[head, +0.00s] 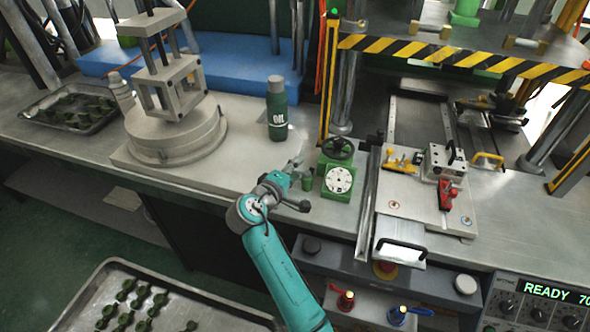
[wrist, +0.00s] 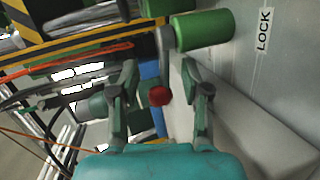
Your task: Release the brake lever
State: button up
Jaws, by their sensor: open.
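The brake lever (wrist: 166,48) shows in the wrist view as a grey bar joined to a green cylinder (wrist: 202,31), with a red ball knob (wrist: 160,96) at its lower end. My gripper (wrist: 160,92) is open, with one finger on each side of the red knob in this view. I see gaps between the knob and both fingers; its depth relative to the fingertips is hard to tell. In the head view my gripper (head: 296,166) is beside the small green cylinder (head: 307,184), and the red knob cannot be made out there.
A "LOCK" label (wrist: 263,30) is on the grey surface. In the head view, a green gauge block with handwheel (head: 338,181) stands just right of my gripper, an oil bottle (head: 277,112) behind it, and the press fixture (head: 425,190) further right. The bench front left of my arm is clear.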

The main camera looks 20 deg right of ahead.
jog(key=v, duration=1.1)
jog(key=shift+s, duration=0.15)
jog(key=shift+a, duration=0.15)
